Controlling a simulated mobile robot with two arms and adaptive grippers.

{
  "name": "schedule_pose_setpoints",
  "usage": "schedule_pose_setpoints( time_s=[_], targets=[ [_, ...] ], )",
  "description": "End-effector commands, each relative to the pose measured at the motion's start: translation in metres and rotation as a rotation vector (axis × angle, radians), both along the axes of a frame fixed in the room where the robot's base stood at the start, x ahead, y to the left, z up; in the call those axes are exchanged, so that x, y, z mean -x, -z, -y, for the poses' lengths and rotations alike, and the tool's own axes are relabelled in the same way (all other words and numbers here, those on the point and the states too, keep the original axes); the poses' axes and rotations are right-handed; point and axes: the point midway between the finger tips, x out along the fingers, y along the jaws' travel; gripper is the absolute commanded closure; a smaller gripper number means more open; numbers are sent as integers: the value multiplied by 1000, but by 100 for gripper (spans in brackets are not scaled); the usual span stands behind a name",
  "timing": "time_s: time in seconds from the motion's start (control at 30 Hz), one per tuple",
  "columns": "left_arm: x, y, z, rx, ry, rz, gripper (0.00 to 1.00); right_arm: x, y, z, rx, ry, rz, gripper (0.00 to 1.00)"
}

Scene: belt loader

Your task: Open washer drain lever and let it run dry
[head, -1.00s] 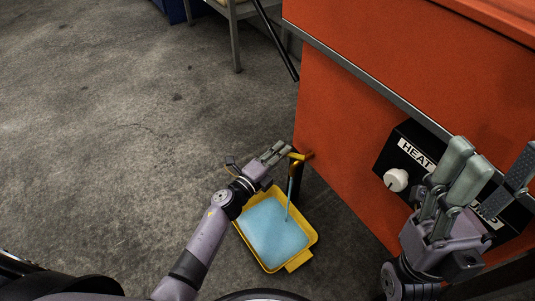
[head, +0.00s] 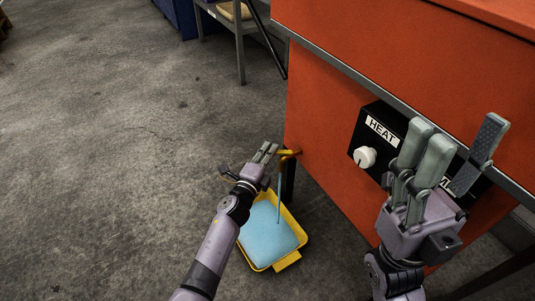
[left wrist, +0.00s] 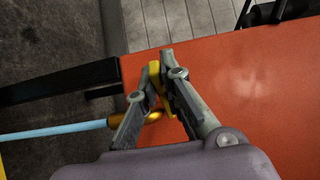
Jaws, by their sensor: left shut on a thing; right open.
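The orange washer (head: 320,110) stands at the right. Its yellow drain lever (left wrist: 154,76) is between the fingers of my left gripper (left wrist: 160,72), which is shut on it. In the head view this gripper (head: 268,150) is beside the brass drain spout (head: 289,153); the lever is largely hidden there. The spout (left wrist: 128,119) pours a thin blue stream (head: 279,204) into a yellow tray (head: 302,236), which holds a wide pool of blue liquid (head: 268,236). My right gripper (head: 458,135) is open and empty in front of the washer's control panel.
The black panel (head: 378,111) carries a HEAT label and a white knob (head: 365,157); my right gripper covers part of it. A dark leg (head: 288,182) stands by the spout. A shelf stand (head: 240,55) is at the back. The concrete floor at the left is clear.

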Motion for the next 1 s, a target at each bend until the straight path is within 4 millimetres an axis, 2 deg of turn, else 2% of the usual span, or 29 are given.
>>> schedule_pose_setpoints(
  time_s=[0.13,0.17,0.47,0.8,1.0],
  targets=[
    [1,3,0,-3,0,-4,100,0,0,0,0,0,0,49],
    [1,3,0,-3,0,-4,91,0,0,0,0,0,1,49],
    [0,1,0,-1,0,-2,72,0,0,0,0,0,1,49],
    [3,1,-2,-1,0,-1,72,-1,1,0,0,1,-5,49],
    [30,2,-11,-3,0,-1,72,-1,1,0,0,0,-3,49]
  ],
)
